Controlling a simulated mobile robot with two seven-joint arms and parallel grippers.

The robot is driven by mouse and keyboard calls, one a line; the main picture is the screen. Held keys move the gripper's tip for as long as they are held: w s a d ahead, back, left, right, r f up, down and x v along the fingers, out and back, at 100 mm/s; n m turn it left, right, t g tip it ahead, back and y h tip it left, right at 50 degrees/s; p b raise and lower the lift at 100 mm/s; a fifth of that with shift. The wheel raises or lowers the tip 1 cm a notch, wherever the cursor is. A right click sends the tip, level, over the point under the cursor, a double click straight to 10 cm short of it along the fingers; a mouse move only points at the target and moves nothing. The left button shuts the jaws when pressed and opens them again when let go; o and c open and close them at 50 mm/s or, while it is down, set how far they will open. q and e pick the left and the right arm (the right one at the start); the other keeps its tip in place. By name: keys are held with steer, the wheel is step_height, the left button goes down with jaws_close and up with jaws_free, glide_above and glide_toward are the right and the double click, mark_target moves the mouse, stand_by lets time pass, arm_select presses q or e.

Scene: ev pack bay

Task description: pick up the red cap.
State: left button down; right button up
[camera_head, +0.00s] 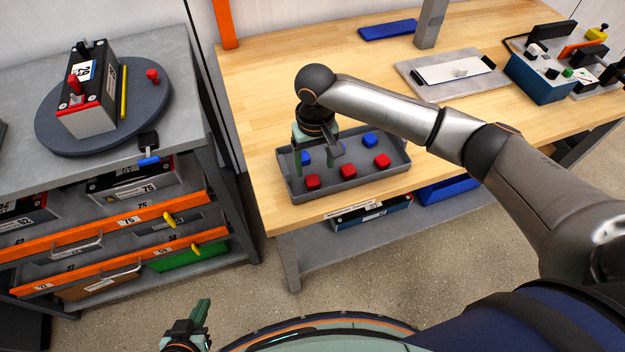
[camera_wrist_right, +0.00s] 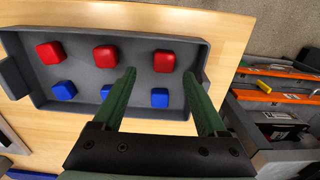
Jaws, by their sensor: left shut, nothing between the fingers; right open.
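Three red caps, left (camera_head: 312,181), middle (camera_head: 348,171) and right (camera_head: 382,160), stand in a grey tray (camera_head: 345,193) on the wooden bench. They also show in the right wrist view, with one red cap (camera_wrist_right: 164,61) near the fingertips. Blue caps (camera_head: 370,140) form the other row. My right gripper (camera_head: 315,170) is open and empty, pointing down over the tray's left end; its fingers partly hide that end. In the wrist view a blue cap (camera_wrist_right: 159,97) shows between its fingers. My left gripper (camera_head: 204,306) is shut and empty, low over the floor, away from the tray.
Another red cap-like piece (camera_head: 152,76) sits on the round turntable (camera_head: 144,119) at the left, beside a battery module (camera_head: 90,118). A grey plate (camera_head: 412,80) lies behind the tray. A blue device (camera_head: 540,80) stands at the right.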

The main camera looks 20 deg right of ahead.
mark_target(313, 179)
steer(key=f, duration=0.4)
steer(key=shift+s+a+f, duration=0.15)
steer(key=shift+a+f, duration=0.1)
jaws_close()
stand_by(0.4)
